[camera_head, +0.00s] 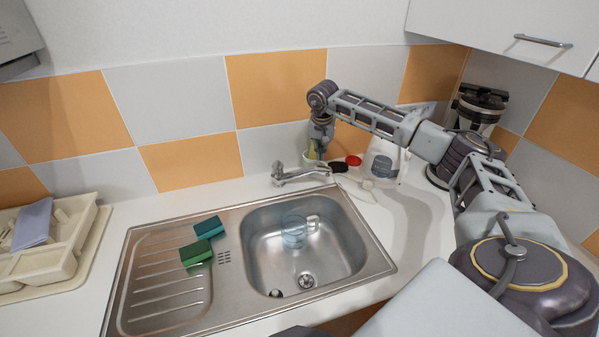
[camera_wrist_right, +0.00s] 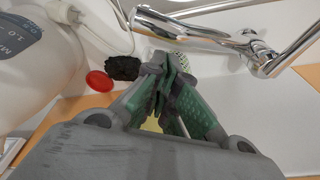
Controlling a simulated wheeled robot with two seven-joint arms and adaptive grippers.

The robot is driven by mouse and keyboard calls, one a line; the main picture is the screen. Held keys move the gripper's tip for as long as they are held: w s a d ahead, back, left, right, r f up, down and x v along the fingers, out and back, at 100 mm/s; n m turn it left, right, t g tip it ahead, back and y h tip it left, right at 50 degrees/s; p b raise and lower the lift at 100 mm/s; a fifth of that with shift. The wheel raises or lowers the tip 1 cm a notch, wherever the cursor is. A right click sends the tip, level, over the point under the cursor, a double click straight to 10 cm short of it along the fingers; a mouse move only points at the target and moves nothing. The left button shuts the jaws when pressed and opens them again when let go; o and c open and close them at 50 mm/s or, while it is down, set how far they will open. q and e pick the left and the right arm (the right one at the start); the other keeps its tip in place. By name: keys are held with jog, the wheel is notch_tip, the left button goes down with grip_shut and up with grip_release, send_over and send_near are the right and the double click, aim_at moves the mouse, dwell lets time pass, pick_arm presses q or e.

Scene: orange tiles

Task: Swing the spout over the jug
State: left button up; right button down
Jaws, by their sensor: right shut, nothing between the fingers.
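The chrome tap stands behind the sink, and its spout (camera_head: 306,172) points right along the sink's back edge. The clear jug (camera_head: 296,234), with its handle to the right, stands in the sink basin, in front of the spout and not under its tip. My right gripper (camera_head: 317,158) points down just behind the spout's right end. In the wrist view the right gripper's fingers (camera_wrist_right: 170,75) are closed together and empty, with the chrome spout (camera_wrist_right: 190,32) close beyond the tips. I cannot tell whether they touch. My left gripper is not in view.
A green sponge (camera_head: 196,253) and a teal one (camera_head: 209,228) lie on the drainboard. A kettle (camera_head: 384,163), a red lid (camera_head: 353,160) and a dark item (camera_head: 338,167) are right of the tap. A cream tray (camera_head: 60,250) is far left. A coffee maker (camera_head: 477,108) stands back right.

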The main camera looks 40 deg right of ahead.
jog(key=shift+f, duration=0.15)
jog(key=shift+f+b, duration=0.9)
jog(key=shift+f, duration=1.2)
jog(key=shift+s+a, duration=0.1)
jog(key=shift+a, duration=0.3)
jog(key=s+a+p, duration=0.1)
jog(key=s+a, duration=0.2)
jog(key=a, duration=0.9)
jog(key=shift+s+p, duration=0.35)
jog(key=shift+p, duration=0.05)
dwell(1.9)
jog(key=shift+r, duration=0.15)
jog(key=shift+s+d+r+p, duration=0.2)
jog(key=shift+d+r+p, duration=0.3)
jog(key=shift+d+r, duration=0.35)
jog(key=shift+a, duration=0.15)
jog(key=shift+r, duration=0.1)
